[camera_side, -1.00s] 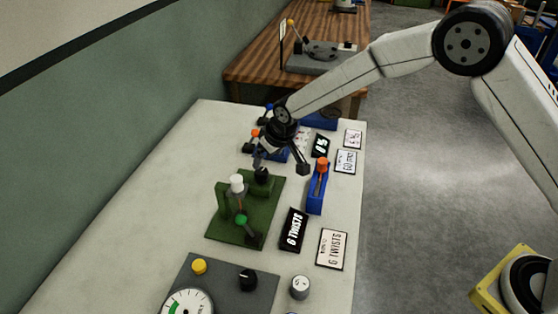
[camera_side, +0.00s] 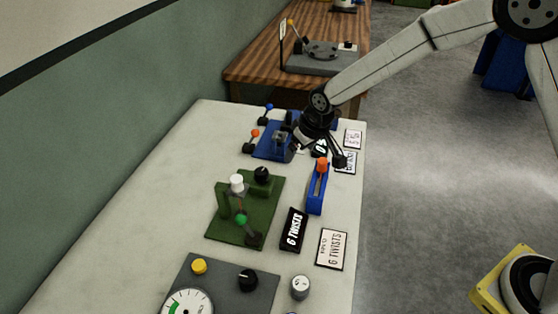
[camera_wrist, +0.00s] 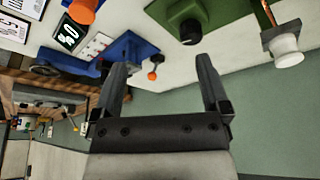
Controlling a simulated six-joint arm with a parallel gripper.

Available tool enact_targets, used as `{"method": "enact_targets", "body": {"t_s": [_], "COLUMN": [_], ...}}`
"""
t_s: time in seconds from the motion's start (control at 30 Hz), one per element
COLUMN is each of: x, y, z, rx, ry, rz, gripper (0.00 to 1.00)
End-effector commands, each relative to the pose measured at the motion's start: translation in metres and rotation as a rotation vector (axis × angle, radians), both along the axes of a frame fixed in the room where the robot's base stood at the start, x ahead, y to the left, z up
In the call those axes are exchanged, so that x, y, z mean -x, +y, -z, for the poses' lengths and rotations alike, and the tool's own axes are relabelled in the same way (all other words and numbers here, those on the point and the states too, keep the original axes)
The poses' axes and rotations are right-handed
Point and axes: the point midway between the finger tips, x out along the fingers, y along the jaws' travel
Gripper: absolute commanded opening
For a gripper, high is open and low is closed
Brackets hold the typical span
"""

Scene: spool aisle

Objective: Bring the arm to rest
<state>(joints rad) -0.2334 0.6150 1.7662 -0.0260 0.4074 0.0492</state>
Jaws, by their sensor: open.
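My gripper (camera_side: 318,152) is above the far right part of the white table (camera_side: 130,225), near the blue lever block with an orange knob (camera_side: 316,195). In the wrist view my gripper (camera_wrist: 165,85) shows two dark fingers spread apart with nothing between them. The green fixture (camera_side: 225,228) with a white knob (camera_side: 237,184) and a black knob (camera_side: 261,175) stands left of and nearer than the gripper. A blue fixture (camera_side: 268,150) sits behind, partly hidden by my wrist.
A grey panel (camera_side: 230,290) with a gauge is at the near end. A wooden bench (camera_side: 250,70) stands behind.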

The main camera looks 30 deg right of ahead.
Motion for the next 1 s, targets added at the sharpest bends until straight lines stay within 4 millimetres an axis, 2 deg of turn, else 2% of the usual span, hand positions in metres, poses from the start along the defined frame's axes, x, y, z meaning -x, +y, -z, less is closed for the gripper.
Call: {"method": "enact_targets", "body": {"t_s": [0.1,0.3,0.5,0.7,0.83,1.0], "x": [0.029,0.083,0.142,0.197,0.219,0.23], "y": [-0.026,-0.062,-0.092,-0.111,-0.117,-0.12], "z": [-0.012,-0.024,-0.03,-0.029,-0.028,-0.026], "rx": [0.003,0.008,0.011,0.011,0.012,0.012], "ry": [0.017,0.047,0.076,0.105,0.115,0.121], "rz": [0.034,0.087,0.138,0.182,0.198,0.206], "gripper": [0.96,0.96,0.96,0.96,0.96,0.96]}}
